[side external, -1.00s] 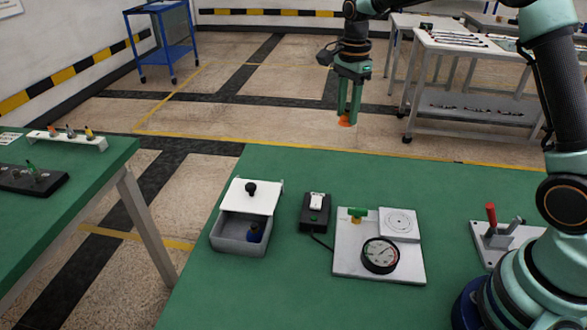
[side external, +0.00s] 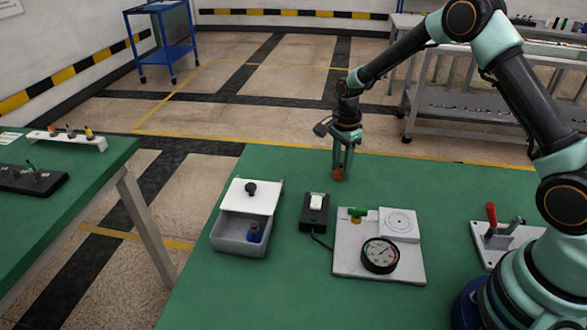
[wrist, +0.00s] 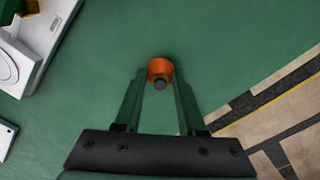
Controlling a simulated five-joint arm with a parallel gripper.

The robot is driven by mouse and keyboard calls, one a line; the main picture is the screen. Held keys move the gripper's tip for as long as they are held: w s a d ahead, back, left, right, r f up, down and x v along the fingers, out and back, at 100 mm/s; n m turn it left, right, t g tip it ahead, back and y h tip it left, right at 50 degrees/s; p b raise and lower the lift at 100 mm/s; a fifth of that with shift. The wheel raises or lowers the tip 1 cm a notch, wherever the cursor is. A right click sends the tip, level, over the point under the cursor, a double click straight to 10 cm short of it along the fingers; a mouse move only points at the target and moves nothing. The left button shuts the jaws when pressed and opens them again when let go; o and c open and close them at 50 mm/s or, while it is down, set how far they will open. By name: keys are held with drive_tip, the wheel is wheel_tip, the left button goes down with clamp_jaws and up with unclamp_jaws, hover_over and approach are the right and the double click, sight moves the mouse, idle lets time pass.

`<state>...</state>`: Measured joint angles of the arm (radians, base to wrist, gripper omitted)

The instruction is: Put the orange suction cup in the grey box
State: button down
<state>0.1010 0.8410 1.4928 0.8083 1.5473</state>
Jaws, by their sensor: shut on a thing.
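My gripper (side external: 339,171) is shut on the orange suction cup (side external: 338,176) near the far edge of the green table. In the wrist view the orange cup (wrist: 160,70), with a dark stub, sits between my fingertips (wrist: 158,85) with green tabletop behind it. I cannot tell exactly how high it is held. The grey box (side external: 237,240) stands at the table's left side. A white lid (side external: 250,204) with a black knob covers its far part.
A black switch box (side external: 314,212) with a cable stands right of the grey box. A white plate (side external: 350,263) with a gauge (side external: 380,256) and green-handled valve (side external: 357,212) lies further right. A red-handled clamp (side external: 492,214) is near my base. The table's far middle is clear.

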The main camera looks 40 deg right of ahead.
drive_tip(key=shift+f, duration=0.2)
drive_tip(key=shift+c, duration=2.4)
unclamp_jaws()
drive_tip(key=shift+f, duration=0.1)
wheel_tip(320, 180, up, 12)
wheel_tip(320, 180, up, 7)
drive_tip(key=n+t, duration=0.1)
drive_tip(key=n, duration=0.4)
hover_over(340, 165)
drive_tip(key=s+a, duration=0.2)
drive_tip(key=s, duration=0.2)
drive_tip(key=s+a+r+n+t, duration=0.1)
drive_tip(key=s+r+n+t, duration=0.1)
drive_tip(key=s+n, duration=0.4)
drive_tip(key=s+a+r+n+t, duration=0.1)
drive_tip(key=s+r+n+t, duration=0.1)
drive_tip(key=s+n, duration=0.5)
drive_tip(key=shift+s+a+r, duration=0.2)
drive_tip(key=shift+s+r, duration=0.6)
drive_tip(key=shift+s, duration=0.2)
drive_tip(key=shift+s+f+n+t, duration=0.15)
drive_tip(key=shift+s+n+t, duration=0.15)
drive_tip(key=shift+n, duration=0.1)
drive_tip(key=shift+c, duration=1)
